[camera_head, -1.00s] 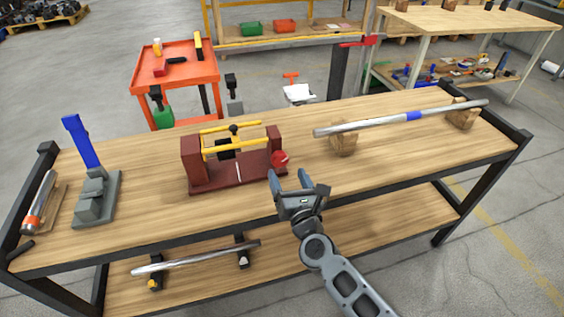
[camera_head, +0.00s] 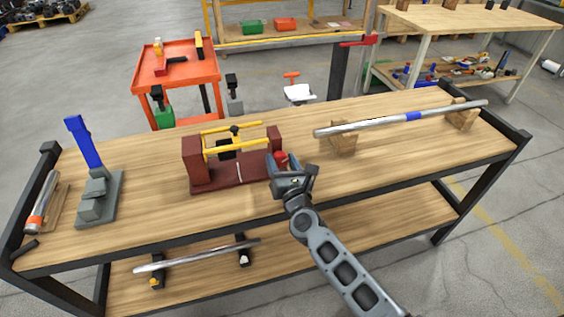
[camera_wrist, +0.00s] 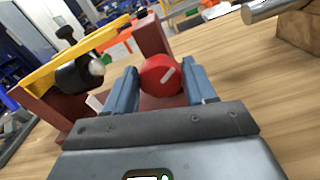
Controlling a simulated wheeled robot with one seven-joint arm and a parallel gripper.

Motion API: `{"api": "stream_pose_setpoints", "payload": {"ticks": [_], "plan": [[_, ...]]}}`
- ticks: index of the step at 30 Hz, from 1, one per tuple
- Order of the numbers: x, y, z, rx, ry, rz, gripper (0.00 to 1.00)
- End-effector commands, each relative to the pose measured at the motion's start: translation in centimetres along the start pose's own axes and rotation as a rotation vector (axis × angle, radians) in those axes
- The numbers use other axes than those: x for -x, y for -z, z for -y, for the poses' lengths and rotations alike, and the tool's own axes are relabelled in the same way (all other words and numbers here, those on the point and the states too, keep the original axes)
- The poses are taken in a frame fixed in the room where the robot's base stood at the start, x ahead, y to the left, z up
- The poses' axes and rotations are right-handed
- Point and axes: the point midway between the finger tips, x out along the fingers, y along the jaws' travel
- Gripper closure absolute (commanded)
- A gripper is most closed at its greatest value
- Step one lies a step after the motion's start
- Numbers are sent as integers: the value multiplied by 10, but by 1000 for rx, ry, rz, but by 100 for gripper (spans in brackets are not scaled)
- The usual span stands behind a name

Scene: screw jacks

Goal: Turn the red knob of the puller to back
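The puller (camera_head: 229,168) stands on the wooden workbench, with a dark red base and end blocks, yellow bars and a black middle part. Its red knob (camera_head: 281,157) is at the right end, partly hidden by my gripper. In the wrist view the red knob (camera_wrist: 161,75) is round, with a pale slanted mark on its face. My gripper (camera_head: 288,164) is open around the knob, with one blue-grey finger on each side. In the wrist view, my gripper (camera_wrist: 162,88) shows its left finger close to the knob and its right finger very close; I cannot tell whether either touches.
A long metal bar (camera_head: 375,123) with a blue band rests on wooden blocks to the right. A grey stand with a blue handle (camera_head: 83,142) and an orange-banded cylinder (camera_head: 42,200) are at the left. The bench front (camera_head: 400,178) is clear.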

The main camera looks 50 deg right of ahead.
Motion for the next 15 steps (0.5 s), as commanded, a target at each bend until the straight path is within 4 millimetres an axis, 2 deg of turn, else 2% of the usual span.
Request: {"api": "stream_pose_setpoints", "payload": {"ticks": [1, 11, 15], "plan": [[0, 0, 0, 0, 0, 0, 50], [0, 0, 0, 0, 0, 0, 82], [0, 0, 0, 4, 0, 1, 82]]}}
